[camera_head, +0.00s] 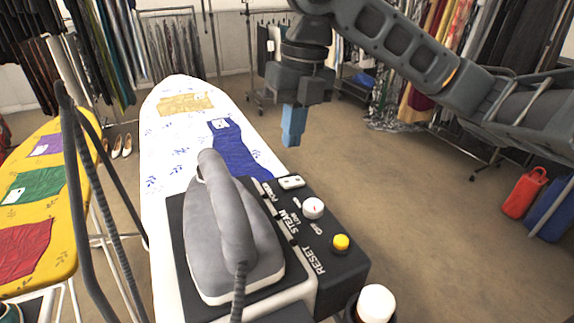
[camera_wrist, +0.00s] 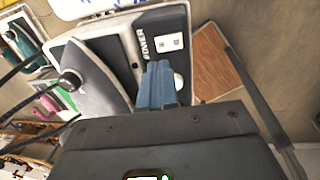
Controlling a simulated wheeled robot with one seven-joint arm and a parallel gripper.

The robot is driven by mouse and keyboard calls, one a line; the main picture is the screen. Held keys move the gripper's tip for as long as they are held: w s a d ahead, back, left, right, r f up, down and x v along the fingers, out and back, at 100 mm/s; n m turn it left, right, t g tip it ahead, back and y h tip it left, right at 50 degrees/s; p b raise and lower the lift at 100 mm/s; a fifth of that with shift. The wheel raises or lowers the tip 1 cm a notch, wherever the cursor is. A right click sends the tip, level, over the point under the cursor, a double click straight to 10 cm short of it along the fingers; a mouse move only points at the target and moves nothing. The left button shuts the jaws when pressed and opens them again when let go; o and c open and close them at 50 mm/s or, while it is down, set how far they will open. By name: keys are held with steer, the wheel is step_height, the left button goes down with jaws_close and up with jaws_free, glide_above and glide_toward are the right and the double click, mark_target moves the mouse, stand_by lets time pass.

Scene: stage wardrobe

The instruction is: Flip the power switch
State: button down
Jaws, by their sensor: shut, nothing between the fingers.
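The power switch (camera_head: 291,182) is a small white rocker plate at the far end of a black control panel (camera_head: 322,262). It also shows in the wrist view (camera_wrist: 168,42), beside the POWER lettering. My gripper (camera_head: 292,140) has its blue fingers together and empty, pointing down. In the head view the fingertips appear above and beyond the switch, with a gap. In the wrist view the fingers (camera_wrist: 160,75) cover part of the panel, and part of a white knob shows beside them. I cannot tell which way the rocker is tipped.
A white steam knob (camera_head: 313,208) and a yellow reset button (camera_head: 341,242) share the panel. A grey iron (camera_head: 235,235) stands beside it. The ironing board (camera_head: 165,140) carries blue and yellow cloths. Open floor lies to the right.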

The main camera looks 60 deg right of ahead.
mark_target(285, 182)
steer(key=f, duration=0.5)
steer(key=a+f, duration=0.1)
steer(key=f, duration=0.1)
steer(key=shift+w+f+p, duration=0.2)
steer(key=shift+w+p, duration=0.1)
steer(key=shift+p, duration=0.1)
